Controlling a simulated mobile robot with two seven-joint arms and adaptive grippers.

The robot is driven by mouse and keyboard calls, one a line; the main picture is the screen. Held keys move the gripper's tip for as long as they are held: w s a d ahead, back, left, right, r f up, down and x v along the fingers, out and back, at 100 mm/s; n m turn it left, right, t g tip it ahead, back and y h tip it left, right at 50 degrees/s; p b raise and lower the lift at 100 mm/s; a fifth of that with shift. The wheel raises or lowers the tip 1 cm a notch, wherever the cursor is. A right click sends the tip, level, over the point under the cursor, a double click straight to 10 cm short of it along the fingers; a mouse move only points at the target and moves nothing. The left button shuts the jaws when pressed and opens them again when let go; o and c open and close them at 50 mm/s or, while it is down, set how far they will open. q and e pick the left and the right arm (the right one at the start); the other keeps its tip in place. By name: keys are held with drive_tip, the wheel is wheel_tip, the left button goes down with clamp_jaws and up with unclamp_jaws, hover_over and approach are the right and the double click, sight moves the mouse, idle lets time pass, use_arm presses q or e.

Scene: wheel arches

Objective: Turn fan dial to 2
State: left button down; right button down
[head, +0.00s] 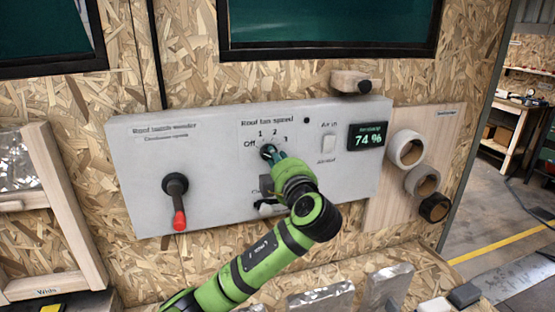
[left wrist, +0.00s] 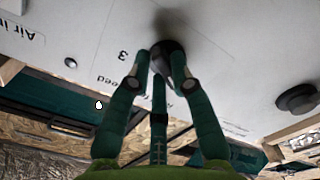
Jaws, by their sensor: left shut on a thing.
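The fan dial (left wrist: 168,48) is a dark round knob on the pale control panel (head: 130,185). Above it in the head view is the label "Roof fan speed", with "Off", "1" and "2" readable around the dial. My left gripper (head: 268,152) reaches up from below and covers most of the dial in that view. In the left wrist view its dark green fingers (left wrist: 163,68) are closed around the dial. A "3" shows beside the dial there. The dial's pointer is hidden, so I cannot tell its setting. My right gripper is not in view.
A crank with a red handle (head: 178,217) is left of the dial. A white switch (head: 328,145) and a display reading 74 % (head: 367,136) are to its right. Several round rings hang on a wooden board (head: 385,200) at the right. Silvery blocks (head: 388,285) lie below.

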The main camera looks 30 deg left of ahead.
use_arm(q)
drive_tip(key=shift+s+a+f+m+b, duration=0.1)
drive_tip(key=shift+m+b, duration=0.5)
drive_tip(key=shift+m, duration=2)
drive_tip(key=shift+s+a+f+m+b, duration=0.1)
drive_tip(key=shift+m+b, duration=0.5)
drive_tip(key=shift+m, duration=2)
drive_tip(key=shift+s+a+f+m+b, duration=0.1)
drive_tip(key=shift+m+b, duration=0.5)
drive_tip(key=shift+m, duration=2)
drive_tip(key=c, duration=1.1)
unclamp_jaws()
drive_tip(key=shift+f, duration=0.1)
drive_tip(key=v, duration=1.2)
